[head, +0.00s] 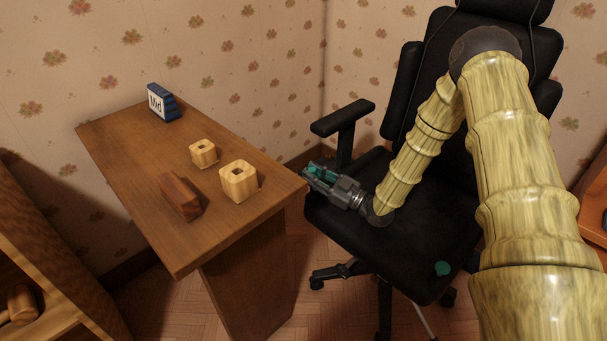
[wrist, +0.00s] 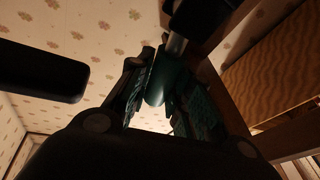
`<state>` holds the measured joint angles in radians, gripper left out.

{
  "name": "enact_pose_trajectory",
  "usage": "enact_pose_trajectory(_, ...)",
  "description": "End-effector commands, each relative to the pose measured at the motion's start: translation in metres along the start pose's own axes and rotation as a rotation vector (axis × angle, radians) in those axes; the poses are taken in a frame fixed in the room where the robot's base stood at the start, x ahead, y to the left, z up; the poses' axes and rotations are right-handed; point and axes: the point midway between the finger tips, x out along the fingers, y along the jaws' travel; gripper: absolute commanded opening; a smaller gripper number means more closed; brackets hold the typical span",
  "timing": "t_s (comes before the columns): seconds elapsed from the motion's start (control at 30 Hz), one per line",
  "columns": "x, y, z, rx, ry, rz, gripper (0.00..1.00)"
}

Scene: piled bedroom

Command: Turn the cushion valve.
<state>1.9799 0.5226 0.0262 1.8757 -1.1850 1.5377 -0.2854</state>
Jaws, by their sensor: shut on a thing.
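A teal rounded knob (wrist: 160,82) on a short metal stem (wrist: 177,44) sits between my fingers in the wrist view. I take it for the cushion valve of the black chair (head: 395,255). My gripper (head: 311,171) is shut on this knob at the left side of the seat, below the left armrest. Its fingers (wrist: 160,92) press on the knob from both sides. In the head view the fingers mostly cover the knob, and its turn angle cannot be told. A second teal round piece (head: 442,268) shows at the seat's front right.
A wooden desk (head: 150,190) has its right corner close beside my gripper. On it are two pale square blocks with holes (head: 238,183) (head: 203,153), a dark brown block (head: 180,197) and a blue "Mid" block (head: 161,103). The left armrest (head: 343,119) stands above my gripper.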

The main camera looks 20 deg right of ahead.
Motion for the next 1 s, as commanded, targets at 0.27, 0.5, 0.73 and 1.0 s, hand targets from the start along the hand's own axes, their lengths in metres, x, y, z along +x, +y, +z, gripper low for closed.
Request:
enact_pose_trajectory(0.27, -0.003, 0.003, 0.0004, 0.005, 0.0, 0.007, 0.0)
enact_pose_trajectory(0.5, -0.0029, 0.0031, 0.0005, 0.004, -0.001, 0.007, 0.35)
enact_pose_trajectory(0.73, -0.0013, 0.0017, 0.0003, 0.005, 0.0, 0.004, 0.43)
enact_pose_trajectory(1.0, 0.0003, 0.0031, -0.0057, 0.004, 0.001, 0.004, 0.43)
